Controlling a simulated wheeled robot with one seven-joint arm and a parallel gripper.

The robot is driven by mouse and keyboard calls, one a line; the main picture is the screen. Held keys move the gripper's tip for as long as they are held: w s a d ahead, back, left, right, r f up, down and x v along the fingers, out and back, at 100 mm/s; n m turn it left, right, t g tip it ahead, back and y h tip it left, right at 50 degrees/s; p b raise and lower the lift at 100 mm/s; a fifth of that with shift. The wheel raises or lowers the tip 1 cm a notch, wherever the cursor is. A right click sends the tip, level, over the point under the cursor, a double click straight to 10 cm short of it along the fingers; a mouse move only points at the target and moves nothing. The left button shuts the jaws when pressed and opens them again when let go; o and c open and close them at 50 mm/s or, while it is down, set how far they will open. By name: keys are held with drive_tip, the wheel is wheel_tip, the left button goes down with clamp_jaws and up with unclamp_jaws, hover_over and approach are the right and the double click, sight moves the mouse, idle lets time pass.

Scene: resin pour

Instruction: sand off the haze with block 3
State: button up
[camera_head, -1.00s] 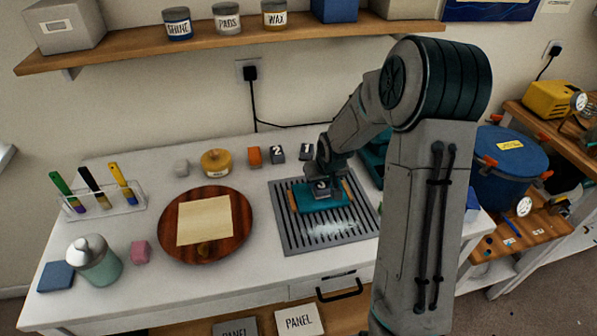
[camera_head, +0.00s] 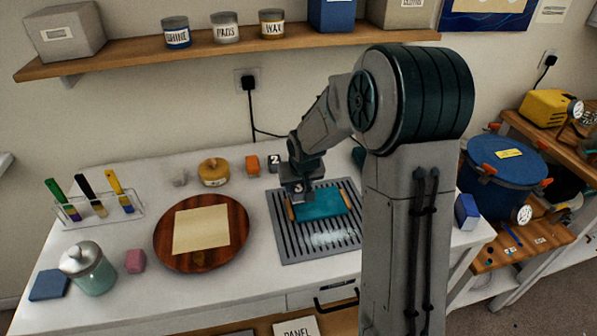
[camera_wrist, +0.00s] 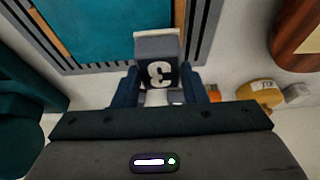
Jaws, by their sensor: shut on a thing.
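My gripper (camera_head: 297,186) is shut on block 3, a grey block (camera_wrist: 157,46) with a white 3 on a dark face. In the head view block 3 (camera_head: 298,188) is at the left end of the teal panel (camera_head: 322,204); whether it touches the panel is unclear. In the wrist view the block is beside the panel (camera_wrist: 110,25), over the edge of the slatted grille. The panel has wooden end strips and lies on the grille (camera_head: 283,237). Any haze on its face is hard to make out. White dust (camera_head: 330,238) lies on the slats in front.
Block 2 (camera_head: 274,163) stands behind the grille. An orange block (camera_head: 252,165) and a wax-coloured jar (camera_head: 213,172) stand left of it. A round wooden board (camera_head: 237,243) with a paper sheet lies left of the grille. A blue block (camera_head: 466,212) is at the table's right end.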

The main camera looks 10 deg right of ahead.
drive_tip(key=shift+w+a+r+p, duration=0.1)
drive_tip(key=shift+r+p, duration=1.25)
drive_tip(key=shift+r, duration=1.05)
